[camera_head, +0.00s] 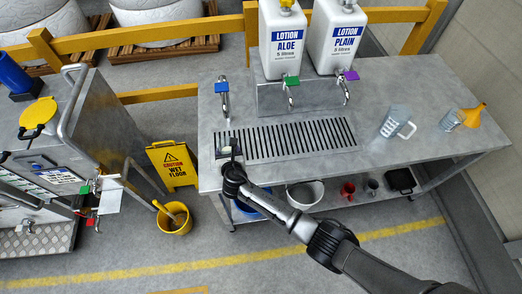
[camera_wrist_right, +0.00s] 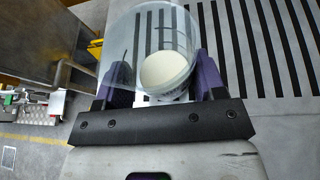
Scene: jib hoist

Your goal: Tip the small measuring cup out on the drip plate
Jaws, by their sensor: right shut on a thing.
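My right gripper (camera_head: 229,148) is over the left end of the slotted drip plate (camera_head: 300,138) on the steel bench. In the right wrist view its purple fingers (camera_wrist_right: 150,88) are shut on a clear cup, the small measuring cup (camera_wrist_right: 122,48). Creamy white contents (camera_wrist_right: 168,72) show inside the cup. The drip plate's dark slots (camera_wrist_right: 285,45) show behind and to the right of it. In the head view the cup is tiny and partly hidden by the gripper, so its exact tilt is unclear. My left gripper is not in view.
Lotion jugs (camera_head: 288,40) stand behind the plate, with coloured taps (camera_head: 291,82) above its back edge. A clear measuring jug (camera_head: 394,121), another small cup (camera_head: 451,121) and a yellow funnel (camera_head: 473,114) are at the right. A wet-floor sign (camera_head: 172,165) stands left of the bench.

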